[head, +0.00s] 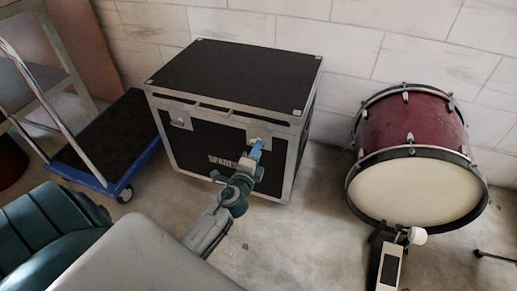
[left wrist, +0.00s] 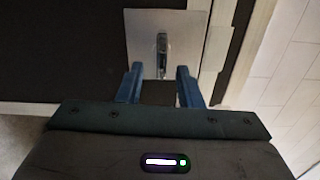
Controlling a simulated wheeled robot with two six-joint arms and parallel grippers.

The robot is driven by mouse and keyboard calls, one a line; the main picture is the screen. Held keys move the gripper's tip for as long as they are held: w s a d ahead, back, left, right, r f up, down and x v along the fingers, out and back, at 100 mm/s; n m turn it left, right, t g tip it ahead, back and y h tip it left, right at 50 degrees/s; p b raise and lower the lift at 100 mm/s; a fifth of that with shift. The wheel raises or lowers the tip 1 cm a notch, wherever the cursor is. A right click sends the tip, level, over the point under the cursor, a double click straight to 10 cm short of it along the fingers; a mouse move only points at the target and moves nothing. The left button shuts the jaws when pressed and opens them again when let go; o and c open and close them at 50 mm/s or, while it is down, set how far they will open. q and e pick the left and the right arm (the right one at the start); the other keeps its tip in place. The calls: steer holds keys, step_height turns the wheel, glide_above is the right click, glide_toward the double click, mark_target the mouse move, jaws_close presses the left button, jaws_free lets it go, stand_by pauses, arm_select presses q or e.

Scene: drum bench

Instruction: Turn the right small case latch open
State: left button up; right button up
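A black road case (head: 235,75) with silver edges stands against the wall, its lid down. On its front are the left latch (head: 180,118) and the right latch (head: 262,133), each on a pale metal plate. My left gripper (head: 257,146), with blue fingers, is at the right latch and partly covers it. In the left wrist view, the left gripper (left wrist: 160,70) is open. The right latch's narrow upright handle (left wrist: 162,52) shows between its fingertips, with a gap on each side. My right gripper is not in view.
A bass drum (head: 415,150) with a pedal (head: 390,265) stands to the right of the case. A blue flatbed trolley (head: 105,145) is to the left. The floor between case and drum (head: 325,185) is clear.

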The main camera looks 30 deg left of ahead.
arm_select(q)
steer(key=v, duration=0.9)
steer(key=shift+b, duration=0.45)
steer(key=shift+w, duration=0.1)
